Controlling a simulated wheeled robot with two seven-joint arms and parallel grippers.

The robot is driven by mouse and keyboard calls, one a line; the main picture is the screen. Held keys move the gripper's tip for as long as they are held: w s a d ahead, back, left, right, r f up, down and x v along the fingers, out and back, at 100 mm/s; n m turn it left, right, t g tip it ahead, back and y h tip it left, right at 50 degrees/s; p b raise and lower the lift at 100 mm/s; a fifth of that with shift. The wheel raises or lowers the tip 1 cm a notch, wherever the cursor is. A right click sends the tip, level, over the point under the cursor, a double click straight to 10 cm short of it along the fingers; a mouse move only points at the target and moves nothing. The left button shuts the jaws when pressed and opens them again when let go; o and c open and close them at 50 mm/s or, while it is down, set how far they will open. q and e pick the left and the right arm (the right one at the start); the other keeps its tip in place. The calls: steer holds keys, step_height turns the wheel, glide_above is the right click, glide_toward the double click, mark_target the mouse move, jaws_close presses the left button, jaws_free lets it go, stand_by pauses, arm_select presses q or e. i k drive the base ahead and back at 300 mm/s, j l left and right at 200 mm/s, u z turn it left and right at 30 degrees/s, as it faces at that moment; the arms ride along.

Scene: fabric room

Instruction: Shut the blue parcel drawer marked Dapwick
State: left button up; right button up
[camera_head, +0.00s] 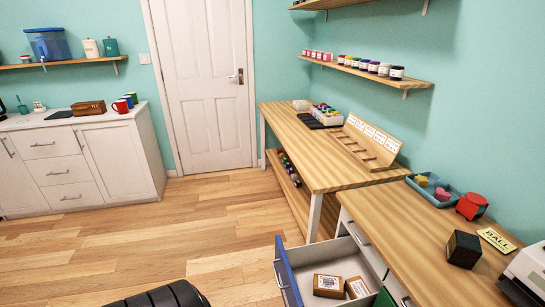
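A drawer with a blue front (287,274) stands pulled out of the white unit under the right-hand wooden counter, at the bottom of the head view. Its front faces left and carries a pale handle. Two brown boxes with white labels, one box (328,286) and another box (357,287), lie inside on the drawer's pale floor. The lower part of the drawer is cut off by the picture's edge. I cannot read any name on it. Neither of my grippers is in view.
A green edge (384,298) shows right of the drawer, partly cut off. The counter (395,232) holds a black cube (463,249), a red item (471,206) and a blue tray (414,190). The wooden floor (180,235) left of the drawer is clear.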

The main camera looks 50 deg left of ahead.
mark_target(295, 268)
steer(key=u, duration=1.5)
